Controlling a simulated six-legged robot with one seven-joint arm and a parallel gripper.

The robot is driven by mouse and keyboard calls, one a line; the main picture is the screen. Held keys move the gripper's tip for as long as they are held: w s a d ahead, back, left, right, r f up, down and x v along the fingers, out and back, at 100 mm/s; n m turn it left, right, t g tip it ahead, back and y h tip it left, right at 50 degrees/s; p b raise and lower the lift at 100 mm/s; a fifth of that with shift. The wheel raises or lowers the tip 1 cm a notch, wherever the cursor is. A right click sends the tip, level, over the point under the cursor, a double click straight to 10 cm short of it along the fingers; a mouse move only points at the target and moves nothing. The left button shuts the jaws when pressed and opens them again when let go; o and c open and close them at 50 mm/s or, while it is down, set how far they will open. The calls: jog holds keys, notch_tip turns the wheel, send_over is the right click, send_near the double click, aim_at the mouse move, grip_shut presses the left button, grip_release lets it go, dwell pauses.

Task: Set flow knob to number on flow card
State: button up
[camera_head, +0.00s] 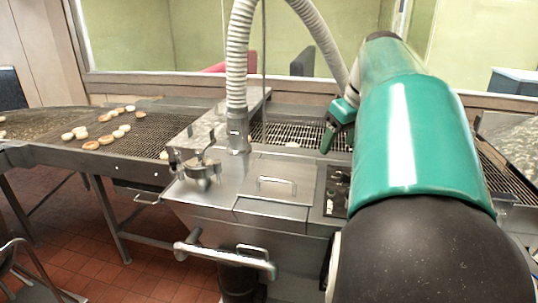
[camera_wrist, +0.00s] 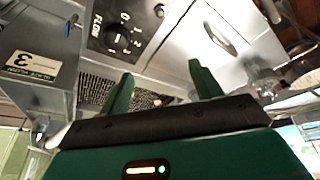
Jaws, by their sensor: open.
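The flow knob (camera_wrist: 117,39) is a round black knob on a dark panel marked FLOW, at the upper left of the wrist view. Numbers ring it, but its exact setting is too small to read. The panel (camera_head: 337,190) also shows in the head view, partly behind my arm. The flow card (camera_wrist: 33,65) is a pale label on a metal face at the left of the wrist view, with a large upside-down 3. My gripper (camera_wrist: 160,75) has green fingers spread apart and empty, away from the knob. In the head view my gripper (camera_head: 339,124) is above the machine.
The steel glaze machine (camera_head: 275,163) has a lid handle and a ribbed hose (camera_head: 237,70) rising left of my gripper. A mesh conveyor (camera_head: 150,135) with several doughnuts runs at the left. A front bar handle (camera_head: 225,258) sticks out below.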

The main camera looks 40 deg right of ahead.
jog(key=s+d+r, duration=0.2)
jog(key=s+d, duration=0.2)
jog(key=d, duration=0.4)
jog(key=x, duration=1.4)
jog(key=shift+s+a, duration=0.1)
jog(key=shift+a, duration=0.05)
jog(key=shift+r, duration=0.1)
jog(key=c, duration=1)
